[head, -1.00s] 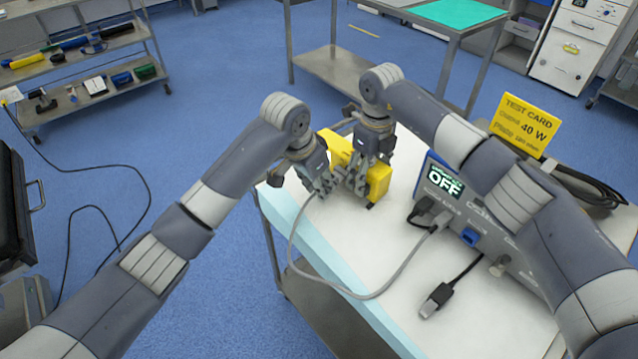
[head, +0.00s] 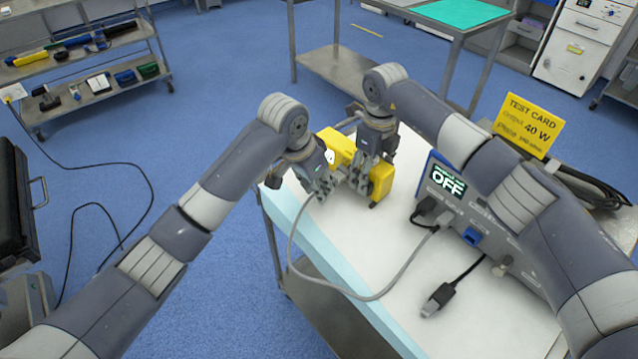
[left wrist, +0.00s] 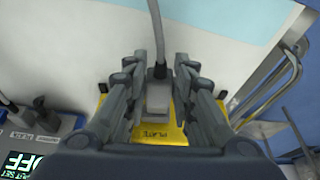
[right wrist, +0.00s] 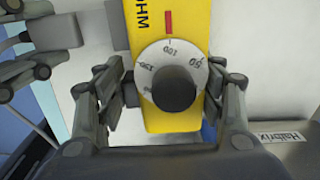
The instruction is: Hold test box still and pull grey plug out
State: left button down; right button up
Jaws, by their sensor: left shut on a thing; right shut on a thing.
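The yellow test box (head: 382,181) is at the far left corner of the white-topped table, partly hidden by both grippers. My right gripper (head: 360,184) is shut across it; in the right wrist view its fingers flank the box (right wrist: 158,25) beside a black knob on a white dial (right wrist: 172,84). My left gripper (head: 322,186) is shut on the grey plug (left wrist: 158,96), whose grey cable (head: 330,285) loops to the power unit. The plug shows left of the box in the right wrist view (right wrist: 56,32).
The power unit (head: 478,215), its display reading OFF, stands right of the box, partly behind my right arm. A yellow test card (head: 527,125) stands behind it. A black connector (head: 438,298) lies on the table (head: 395,325), whose front middle is mostly clear.

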pick_arm(q)
jog(key=shift+s+a, duration=0.15)
jog(key=shift+s+a, duration=0.15)
jog(key=shift+s, duration=0.05)
dwell(0.3)
jog(key=shift+s+a, duration=0.15)
jog(key=shift+a, duration=0.05)
dwell(0.3)
jog(key=shift+s+a, duration=0.2)
jog(key=shift+a, duration=0.05)
pick_arm(e)
jog(key=shift+s, duration=0.1)
pick_arm(q)
jog(key=shift+s+a, duration=0.1)
jog(key=shift+a, duration=0.05)
jog(key=shift+s+a, duration=0.5)
jog(key=shift+a, duration=0.05)
jog(key=shift+s, duration=0.1)
dwell(0.5)
jog(key=v, duration=0.7)
jog(key=shift+r, duration=0.45)
